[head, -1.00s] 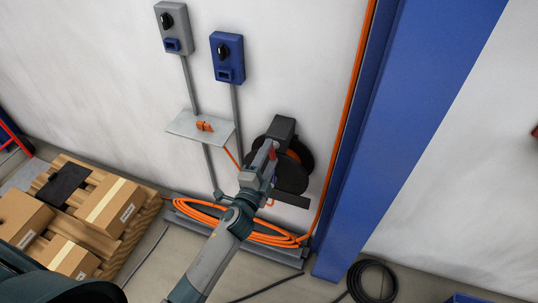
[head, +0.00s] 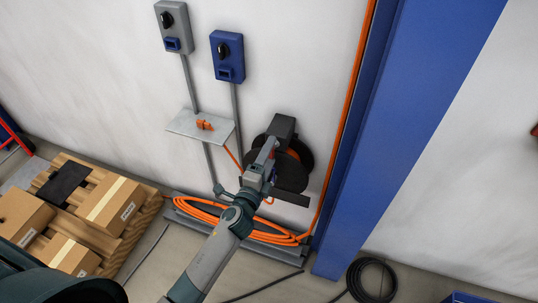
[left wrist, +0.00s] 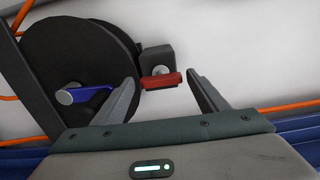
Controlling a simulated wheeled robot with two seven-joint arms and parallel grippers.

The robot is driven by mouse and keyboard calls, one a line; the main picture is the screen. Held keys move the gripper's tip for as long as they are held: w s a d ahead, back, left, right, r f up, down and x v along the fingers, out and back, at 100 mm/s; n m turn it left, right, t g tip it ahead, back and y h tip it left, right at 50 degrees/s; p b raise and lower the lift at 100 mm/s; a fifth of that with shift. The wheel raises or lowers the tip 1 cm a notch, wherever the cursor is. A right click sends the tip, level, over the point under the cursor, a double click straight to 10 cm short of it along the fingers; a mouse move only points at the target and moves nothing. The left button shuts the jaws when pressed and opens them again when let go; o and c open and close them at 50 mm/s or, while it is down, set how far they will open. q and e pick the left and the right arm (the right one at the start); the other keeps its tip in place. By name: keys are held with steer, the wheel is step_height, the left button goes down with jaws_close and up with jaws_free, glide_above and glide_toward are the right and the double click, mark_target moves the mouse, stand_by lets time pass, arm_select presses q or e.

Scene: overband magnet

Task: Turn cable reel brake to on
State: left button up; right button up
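The cable reel (head: 295,172) is a dark drum with orange cable on the wall; its side disc (left wrist: 80,75) fills the left of the left wrist view. A dark grey box (head: 282,127) sits at its top. In the left wrist view this box (left wrist: 157,55) carries a round pivot and a red lever (left wrist: 160,81), lying nearly level. I take the lever for the brake. My left gripper (head: 268,150) is at the reel. In the left wrist view its fingers (left wrist: 163,82) stand apart with the lever between them and gaps on both sides. My right gripper is not in view.
A blue crank handle (left wrist: 82,95) is close by the left finger. Two switch boxes, grey (head: 174,28) and blue (head: 228,57), hang above a small shelf (head: 190,126). A blue column (head: 385,130) stands right. Coiled orange cable (head: 205,213) lies below; a pallet (head: 130,235) holds boxes.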

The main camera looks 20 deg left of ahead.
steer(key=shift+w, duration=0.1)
arm_select(q)
steer(key=shift+s, duration=0.1)
steer(key=shift+s, duration=0.65)
steer(key=s+b, duration=0.3)
steer(key=s, duration=1.3)
steer(key=shift+a, duration=0.3)
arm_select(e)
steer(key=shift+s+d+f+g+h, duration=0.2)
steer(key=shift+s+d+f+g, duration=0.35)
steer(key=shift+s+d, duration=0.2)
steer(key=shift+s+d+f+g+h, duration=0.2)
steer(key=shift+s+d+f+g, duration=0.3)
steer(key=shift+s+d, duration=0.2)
arm_select(q)
steer(key=shift+w+f, duration=0.1)
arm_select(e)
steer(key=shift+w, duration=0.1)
